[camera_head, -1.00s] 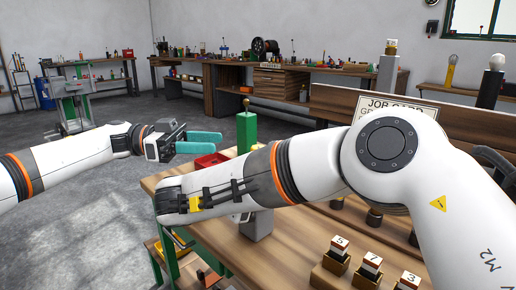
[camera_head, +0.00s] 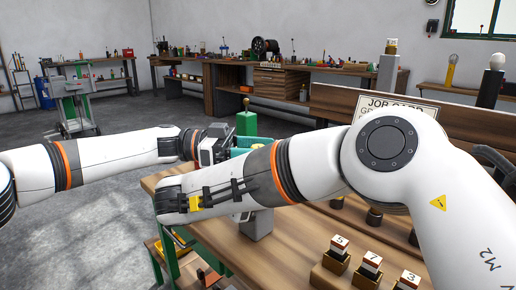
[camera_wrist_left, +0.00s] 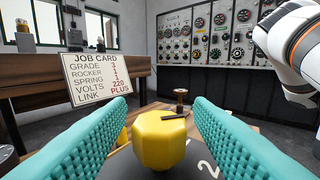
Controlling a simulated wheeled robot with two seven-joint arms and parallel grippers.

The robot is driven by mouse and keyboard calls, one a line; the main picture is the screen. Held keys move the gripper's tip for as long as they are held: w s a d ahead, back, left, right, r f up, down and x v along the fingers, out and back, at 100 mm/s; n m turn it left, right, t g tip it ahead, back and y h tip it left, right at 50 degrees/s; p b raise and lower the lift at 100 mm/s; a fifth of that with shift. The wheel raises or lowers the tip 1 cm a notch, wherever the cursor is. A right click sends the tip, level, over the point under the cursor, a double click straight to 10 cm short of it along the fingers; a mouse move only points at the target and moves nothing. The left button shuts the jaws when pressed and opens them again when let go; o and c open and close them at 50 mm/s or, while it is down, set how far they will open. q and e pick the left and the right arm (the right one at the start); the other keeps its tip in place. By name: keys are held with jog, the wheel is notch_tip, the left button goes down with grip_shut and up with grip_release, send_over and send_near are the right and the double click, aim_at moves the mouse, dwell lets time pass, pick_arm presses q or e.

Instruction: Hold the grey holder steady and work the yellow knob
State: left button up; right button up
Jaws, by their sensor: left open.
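The yellow knob (camera_wrist_left: 161,140) is faceted and sits low in the middle of the left wrist view, above a dark grey dial plate (camera_wrist_left: 205,158) marked with a 2. My left gripper (camera_wrist_left: 161,104) is open, its teal fingers on either side of the knob, with visible gaps. In the head view the left gripper (camera_head: 240,147) is partly hidden behind my right forearm. A grey block (camera_head: 258,226) stands on the bench under that forearm; I cannot tell whether it is the grey holder. The right gripper's fingers are not in view.
A green post (camera_head: 246,123) with a brass ball stands beyond my left gripper. Numbered wooden blocks (camera_head: 336,257) stand at the bench's front right. A job card (camera_wrist_left: 96,73) stands beyond the knob. The bench's middle (camera_head: 300,240) has clear wood.

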pick_arm(q)
jog(key=shift+c, duration=0.6)
jog(key=c, duration=0.9)
jog(key=shift+o, duration=0.2)
jog(key=shift+n+t, duration=0.7)
jog(key=shift+t, duration=0.4)
jog(key=o, duration=1)
jog(key=a, duration=1.2)
jog(key=shift+s, duration=0.1)
